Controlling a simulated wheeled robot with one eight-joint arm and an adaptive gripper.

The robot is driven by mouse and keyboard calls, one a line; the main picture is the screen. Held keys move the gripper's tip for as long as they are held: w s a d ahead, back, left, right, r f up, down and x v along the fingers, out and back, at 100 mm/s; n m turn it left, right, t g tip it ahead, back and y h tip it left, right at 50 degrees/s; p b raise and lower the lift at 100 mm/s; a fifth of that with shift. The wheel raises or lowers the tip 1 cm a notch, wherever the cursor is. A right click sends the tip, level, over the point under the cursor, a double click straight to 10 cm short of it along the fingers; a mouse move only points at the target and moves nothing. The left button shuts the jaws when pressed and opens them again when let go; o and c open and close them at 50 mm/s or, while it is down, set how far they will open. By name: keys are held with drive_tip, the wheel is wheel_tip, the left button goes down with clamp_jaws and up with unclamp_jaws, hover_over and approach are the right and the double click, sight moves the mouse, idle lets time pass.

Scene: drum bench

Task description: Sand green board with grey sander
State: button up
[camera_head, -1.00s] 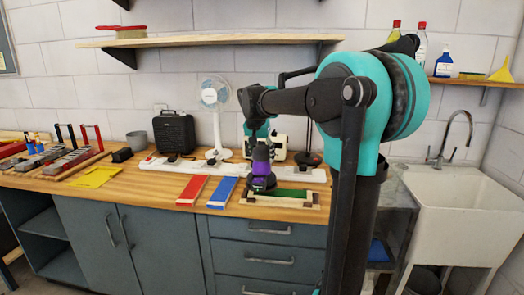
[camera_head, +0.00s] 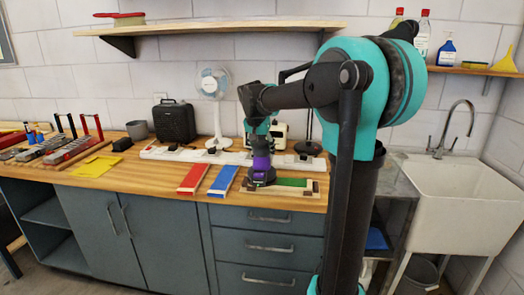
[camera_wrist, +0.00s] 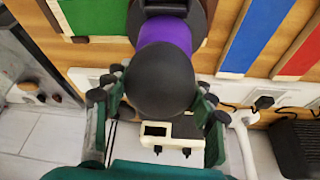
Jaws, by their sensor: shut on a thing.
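The sander (camera_head: 261,162) stands upright, with a dark grey-black top and base and a purple middle. My gripper (camera_head: 262,136) is shut on its upper part from above. In the wrist view the sander's dark round top (camera_wrist: 162,80) sits between my gripper's fingers (camera_wrist: 160,95). The green board (camera_head: 291,182) lies flat in a pale wooden frame on the bench. The sander's base is at the left end of the green board and hides that end. I cannot tell whether the base touches the board. The green board (camera_wrist: 95,17) also shows at the wrist view's upper left.
A blue board (camera_head: 223,181) and a red board (camera_head: 192,179) lie left of the sander. A white power strip (camera_head: 185,154) runs behind, with a fan (camera_head: 214,100) and a black case (camera_head: 175,122). A yellow sheet (camera_head: 95,167) lies farther left. The sink (camera_head: 465,185) is at right.

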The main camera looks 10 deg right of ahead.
drive_tip(key=shift+f, duration=0.25)
idle(0.6)
drive_tip(key=shift+d, duration=0.15)
drive_tip(key=shift+s+d, duration=0.15)
drive_tip(key=shift+d, duration=0.2)
drive_tip(key=shift+s+d, duration=0.1)
drive_tip(key=shift+d, duration=0.25)
drive_tip(key=shift+s+d, duration=0.3)
drive_tip(key=shift+d, duration=0.8)
